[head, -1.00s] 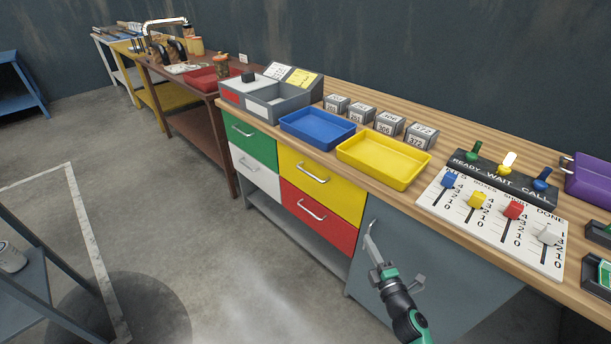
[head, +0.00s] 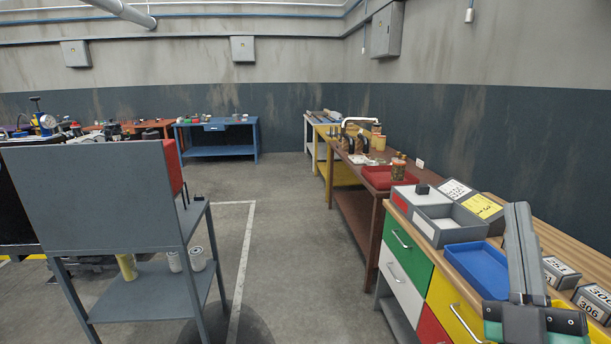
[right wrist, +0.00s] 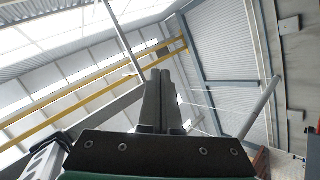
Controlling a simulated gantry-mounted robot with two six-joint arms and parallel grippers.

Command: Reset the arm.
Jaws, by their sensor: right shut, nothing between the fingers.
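My right gripper (head: 518,212) stands upright at the right of the head view, with its grey fingers together and nothing between them. It is in front of the workbench with coloured drawers and partly covers the blue tray (head: 474,268) from view. In the right wrist view the shut fingers (right wrist: 161,78) point up toward the roof and yellow beams, with no object near them. My left gripper is not in view.
The wooden bench holds a grey divided box (head: 440,229) and numbered blocks (head: 594,303). A red tray (head: 389,178) lies on the brown bench behind. A grey rack (head: 96,196) stands at left. Open floor (head: 290,260) lies between.

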